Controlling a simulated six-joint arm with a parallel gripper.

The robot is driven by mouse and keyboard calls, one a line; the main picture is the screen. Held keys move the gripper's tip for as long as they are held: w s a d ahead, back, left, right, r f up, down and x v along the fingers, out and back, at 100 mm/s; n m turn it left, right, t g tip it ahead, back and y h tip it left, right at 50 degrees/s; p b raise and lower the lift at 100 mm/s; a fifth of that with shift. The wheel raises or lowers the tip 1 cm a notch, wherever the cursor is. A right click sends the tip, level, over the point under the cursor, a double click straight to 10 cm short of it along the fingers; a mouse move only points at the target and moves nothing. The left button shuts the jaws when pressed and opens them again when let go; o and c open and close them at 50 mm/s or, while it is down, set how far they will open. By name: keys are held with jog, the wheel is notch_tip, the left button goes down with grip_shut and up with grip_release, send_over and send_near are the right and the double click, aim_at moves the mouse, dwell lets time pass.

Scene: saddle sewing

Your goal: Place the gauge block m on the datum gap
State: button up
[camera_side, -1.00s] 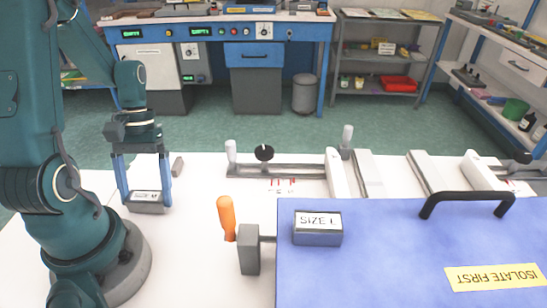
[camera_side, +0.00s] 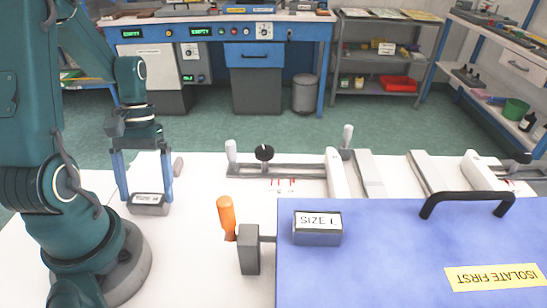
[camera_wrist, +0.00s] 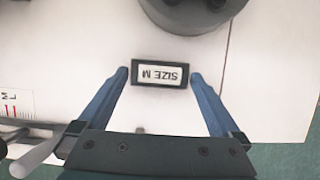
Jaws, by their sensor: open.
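The gauge block m (camera_side: 148,203), a dark block with a white label, lies on the white table at the left. In the wrist view the block (camera_wrist: 160,85) reads "SIZE M", upside down. My gripper (camera_side: 147,192) points down over it with its blue fingers open. The wrist view shows the fingers (camera_wrist: 160,74) on either side of the block's ends, with slight space showing. A rail fixture (camera_side: 290,171) with pale upright plates (camera_side: 337,173) stands at the table's back. I cannot tell which of its spaces is the datum gap.
A blue panel (camera_side: 380,260) with a black handle (camera_side: 465,197) covers the right front. A "SIZE L" block (camera_side: 317,234) sits on it. An orange-handled tool (camera_side: 227,217) and a grey block (camera_side: 249,255) stand left of the panel.

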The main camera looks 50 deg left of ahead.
jog(key=v, duration=1.1)
jog(key=d+r+m+t+y, duration=0.3)
jog(key=d+m+t, duration=0.5)
jog(key=d, duration=0.6)
jog(key=shift+w+r, duration=0.15)
jog(key=shift+w, duration=0.3)
jog(key=shift+s+d+m+t, duration=0.1)
jog(key=shift+d+m+t, duration=0.2)
jog(key=shift+m, duration=0.1)
jog(key=shift+c, duration=0.6)
jog(key=shift+d, duration=0.15)
jog(key=shift+c, duration=1.1)
